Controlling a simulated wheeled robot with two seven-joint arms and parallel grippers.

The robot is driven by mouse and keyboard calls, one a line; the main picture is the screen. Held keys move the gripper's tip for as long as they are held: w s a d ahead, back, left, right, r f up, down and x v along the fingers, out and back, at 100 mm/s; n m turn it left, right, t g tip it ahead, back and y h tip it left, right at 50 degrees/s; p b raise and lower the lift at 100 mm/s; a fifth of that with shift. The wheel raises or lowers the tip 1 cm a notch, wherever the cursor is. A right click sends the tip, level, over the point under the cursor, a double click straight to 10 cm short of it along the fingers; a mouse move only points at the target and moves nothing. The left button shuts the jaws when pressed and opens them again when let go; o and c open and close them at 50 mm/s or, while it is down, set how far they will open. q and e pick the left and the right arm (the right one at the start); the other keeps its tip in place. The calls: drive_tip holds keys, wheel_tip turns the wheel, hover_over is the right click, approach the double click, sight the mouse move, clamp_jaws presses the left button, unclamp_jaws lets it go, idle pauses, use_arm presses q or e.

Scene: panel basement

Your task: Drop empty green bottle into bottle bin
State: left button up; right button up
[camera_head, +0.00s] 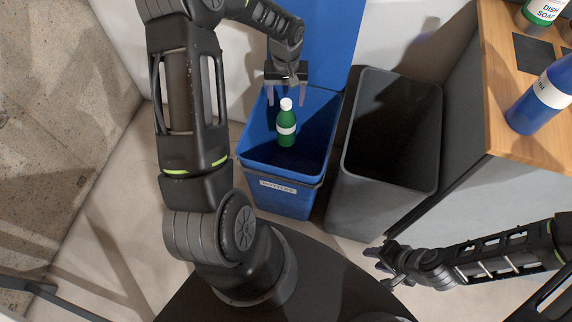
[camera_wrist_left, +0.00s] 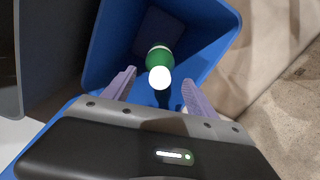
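The green bottle (camera_head: 286,128) with a white cap and white label is upright over the opening of the blue bottle bin (camera_head: 281,203), which carries a "BOTTLES" label. My left gripper (camera_head: 286,97) is above the bin with its fingers spread apart around the bottle's cap end. In the left wrist view the bottle (camera_wrist_left: 160,62) lies between and beyond the open fingers (camera_wrist_left: 160,88), with gaps on both sides. I cannot tell whether the bottle touches the bin floor. My right gripper (camera_head: 381,262) is low at the right, away from the bins; its finger gap is unclear.
A dark grey bin (camera_head: 385,198) stands directly right of the blue bin. A wooden counter (camera_head: 505,75) at the right holds a blue bottle (camera_head: 543,98) and a green dish soap bottle (camera_head: 537,12). A concrete wall is at the left.

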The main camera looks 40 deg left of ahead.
use_arm(q)
drive_tip(key=shift+o, duration=1.3)
wheel_tip(320, 180, up, 8)
drive_tip(key=shift+f, duration=0.1)
